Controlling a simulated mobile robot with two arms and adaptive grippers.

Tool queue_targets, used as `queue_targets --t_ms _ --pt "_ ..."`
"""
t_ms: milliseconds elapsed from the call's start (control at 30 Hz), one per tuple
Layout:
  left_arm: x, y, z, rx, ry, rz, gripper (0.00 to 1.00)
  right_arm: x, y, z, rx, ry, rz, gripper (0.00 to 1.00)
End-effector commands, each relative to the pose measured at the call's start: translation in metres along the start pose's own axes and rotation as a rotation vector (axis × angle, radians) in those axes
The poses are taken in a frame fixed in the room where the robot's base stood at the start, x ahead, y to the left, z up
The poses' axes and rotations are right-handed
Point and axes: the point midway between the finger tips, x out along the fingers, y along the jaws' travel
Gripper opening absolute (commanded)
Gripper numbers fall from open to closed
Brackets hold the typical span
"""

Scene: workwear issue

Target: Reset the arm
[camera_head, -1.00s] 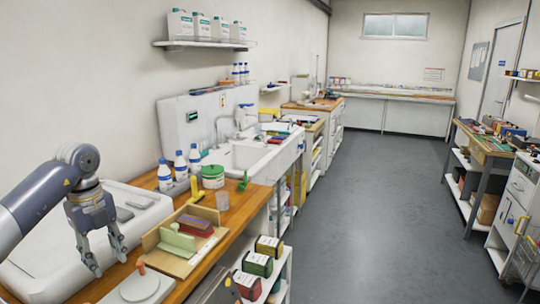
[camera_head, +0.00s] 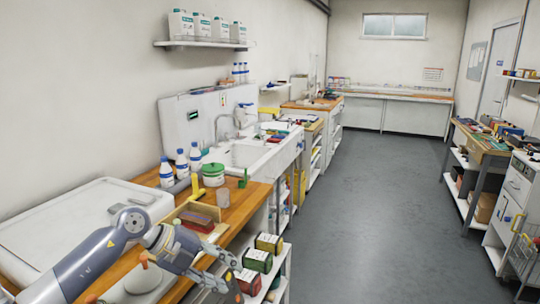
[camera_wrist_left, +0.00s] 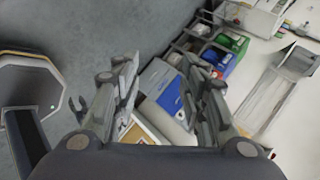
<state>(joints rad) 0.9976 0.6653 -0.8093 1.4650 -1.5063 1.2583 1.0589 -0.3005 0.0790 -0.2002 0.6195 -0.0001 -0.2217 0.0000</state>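My left arm comes in from the lower left in the head view. My left gripper (camera_head: 226,272) is over the front edge of the wooden counter (camera_head: 240,208), pointing right. Its fingers are spread. In the left wrist view the gripper (camera_wrist_left: 160,64) also shows two fingers apart, with nothing held between them. The arm hides part of the counter and the white round-topped object (camera_head: 143,277) behind it. My right gripper is not in view.
Boxes with red, green and yellow sides (camera_head: 257,260) stand on a shelf below the counter, close to the gripper. White bottles (camera_head: 181,164), a green-lidded tub (camera_head: 213,174) and a wooden tray (camera_head: 180,211) stand on the counter. The grey floor (camera_head: 370,220) is clear.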

Motion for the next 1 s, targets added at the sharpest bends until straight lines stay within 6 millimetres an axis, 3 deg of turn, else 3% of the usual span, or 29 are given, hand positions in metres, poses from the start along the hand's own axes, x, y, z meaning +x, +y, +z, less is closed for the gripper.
queue_targets --t_ms 33,100,233,400,533,667,767,900,1000 --pt "0.019 -0.016 -0.022 0.015 0.05 -0.112 0.4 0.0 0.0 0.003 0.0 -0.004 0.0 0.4" --pt "0.033 -0.044 -0.047 0.021 0.095 -0.287 0.4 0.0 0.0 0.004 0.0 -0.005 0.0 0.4" --pt "0.035 -0.089 -0.081 -0.028 0.138 -0.602 0.4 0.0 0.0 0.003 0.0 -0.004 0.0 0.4" --pt "0.008 -0.12 -0.091 -0.206 0.102 -0.973 0.4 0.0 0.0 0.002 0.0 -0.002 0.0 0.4" --pt "-0.019 -0.116 -0.074 -0.416 0.008 -1.195 0.4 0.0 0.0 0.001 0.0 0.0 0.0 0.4" --pt "-0.039 -0.081 -0.047 -0.678 -0.135 -1.337 0.4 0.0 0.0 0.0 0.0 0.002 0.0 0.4" --pt "-0.045 -0.036 -0.027 -0.903 -0.269 -1.384 0.4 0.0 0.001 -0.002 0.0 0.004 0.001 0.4" --pt "-0.039 0.047 -0.014 -1.233 -0.469 -1.345 0.4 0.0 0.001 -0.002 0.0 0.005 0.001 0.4" --pt "-0.026 0.115 -0.021 -1.467 -0.608 -1.239 0.4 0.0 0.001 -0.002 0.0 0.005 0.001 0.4"
